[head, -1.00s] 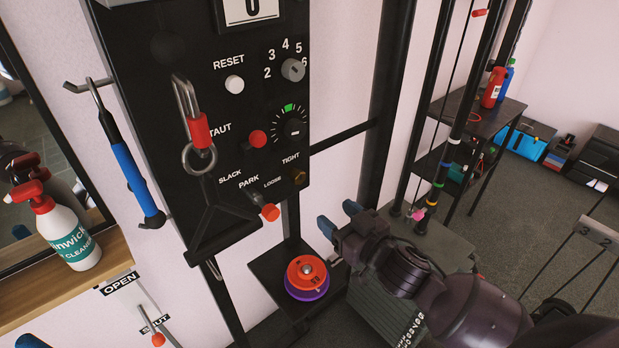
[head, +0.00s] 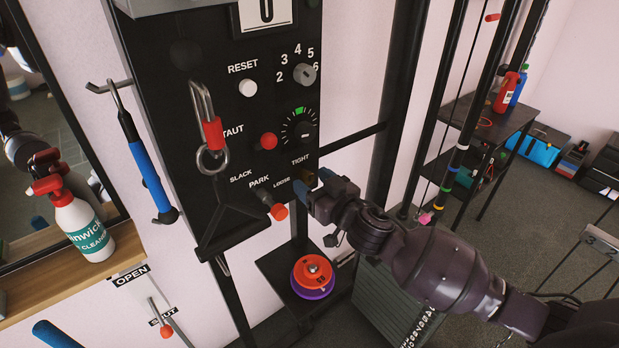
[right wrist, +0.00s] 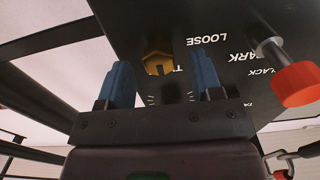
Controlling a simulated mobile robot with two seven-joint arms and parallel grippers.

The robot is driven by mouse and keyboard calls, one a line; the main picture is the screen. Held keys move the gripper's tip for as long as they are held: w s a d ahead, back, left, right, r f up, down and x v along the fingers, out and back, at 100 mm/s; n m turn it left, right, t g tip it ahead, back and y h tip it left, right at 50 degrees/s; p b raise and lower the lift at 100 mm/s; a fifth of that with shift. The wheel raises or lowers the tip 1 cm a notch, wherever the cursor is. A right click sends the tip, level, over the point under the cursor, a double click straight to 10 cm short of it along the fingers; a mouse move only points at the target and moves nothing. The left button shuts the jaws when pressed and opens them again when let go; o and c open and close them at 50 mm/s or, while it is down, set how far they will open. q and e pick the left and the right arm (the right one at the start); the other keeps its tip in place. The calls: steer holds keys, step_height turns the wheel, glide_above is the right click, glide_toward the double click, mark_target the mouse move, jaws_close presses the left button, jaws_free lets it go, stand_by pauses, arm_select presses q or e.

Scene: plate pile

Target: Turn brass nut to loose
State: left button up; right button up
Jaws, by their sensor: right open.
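The brass nut (head: 311,181) sits at the lower right of the black panel (head: 215,110), between the words TIGHT and LOOSE. In the right wrist view the nut (right wrist: 158,58) shows between the two blue fingers. My right gripper (head: 308,193) is open at the panel, with its fingers to either side of the nut in the picture. In the right wrist view a gap shows between each finger of the gripper (right wrist: 160,75) and the nut; I cannot tell how deep they reach. My left gripper is not in view.
A red-tipped PARK lever (head: 278,211) sticks out just left of my right gripper. A red knob (head: 268,140) and a dial (head: 299,130) are above. Below, orange and purple discs (head: 312,272) lie on a dark stand. A carabiner with a ring (head: 207,120) hangs left.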

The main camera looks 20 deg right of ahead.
steer(key=shift+w+a, duration=0.25)
steer(key=shift+w, duration=0.35)
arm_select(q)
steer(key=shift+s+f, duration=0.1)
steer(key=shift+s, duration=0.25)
arm_select(e)
steer(key=shift+w, duration=0.15)
steer(key=c, duration=0.9)
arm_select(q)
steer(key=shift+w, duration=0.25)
